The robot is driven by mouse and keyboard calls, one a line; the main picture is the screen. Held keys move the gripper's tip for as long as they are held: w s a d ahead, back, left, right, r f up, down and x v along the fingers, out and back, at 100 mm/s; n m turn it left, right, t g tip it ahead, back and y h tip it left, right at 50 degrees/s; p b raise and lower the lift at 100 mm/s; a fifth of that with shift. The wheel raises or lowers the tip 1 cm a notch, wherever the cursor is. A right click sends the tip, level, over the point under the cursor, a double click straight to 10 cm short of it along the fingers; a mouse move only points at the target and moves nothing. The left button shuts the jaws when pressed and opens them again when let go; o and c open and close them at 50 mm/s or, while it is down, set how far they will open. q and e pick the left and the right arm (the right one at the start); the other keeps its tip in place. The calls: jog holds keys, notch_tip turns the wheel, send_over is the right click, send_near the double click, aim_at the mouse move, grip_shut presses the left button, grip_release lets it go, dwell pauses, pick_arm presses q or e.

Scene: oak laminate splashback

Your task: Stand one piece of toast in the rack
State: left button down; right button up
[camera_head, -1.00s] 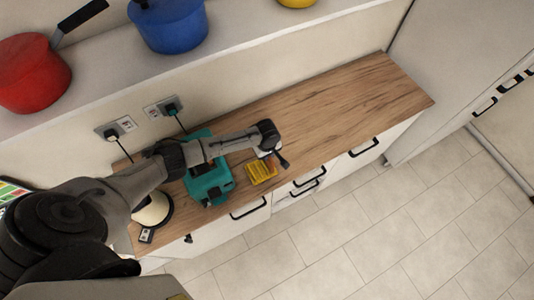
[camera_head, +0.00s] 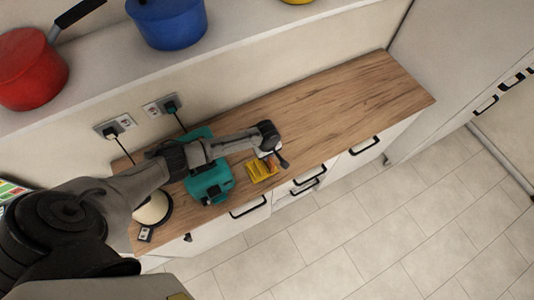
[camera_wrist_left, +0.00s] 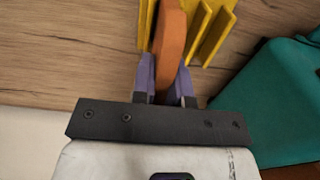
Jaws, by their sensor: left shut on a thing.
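The yellow toast rack (camera_head: 258,172) stands on the wooden counter near its front edge, just right of the teal toaster (camera_head: 208,182). My left gripper (camera_wrist_left: 167,78) is shut on a brown piece of toast (camera_wrist_left: 171,32), held on edge between its purple fingers. In the left wrist view the toast lies between yellow dividers of the rack (camera_wrist_left: 216,32), one on its left and others on its right. Whether its lower edge touches the rack floor is hidden. In the head view the gripper is over the rack. My right gripper is not in view.
In the left wrist view the toaster (camera_wrist_left: 270,95) is close on the right. A round cream item (camera_head: 153,208) stands left of the toaster. The counter (camera_head: 345,95) to the right is clear. Pots, including a blue one (camera_head: 168,25), stand on the shelf above.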

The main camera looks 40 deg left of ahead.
pick_arm(q)
jog(key=c, duration=1.1)
grip_release()
jog(key=shift+o, duration=0.2)
jog(key=shift+r, duration=0.15)
notch_tip(320, 180, up, 7)
jog(key=p, duration=0.8)
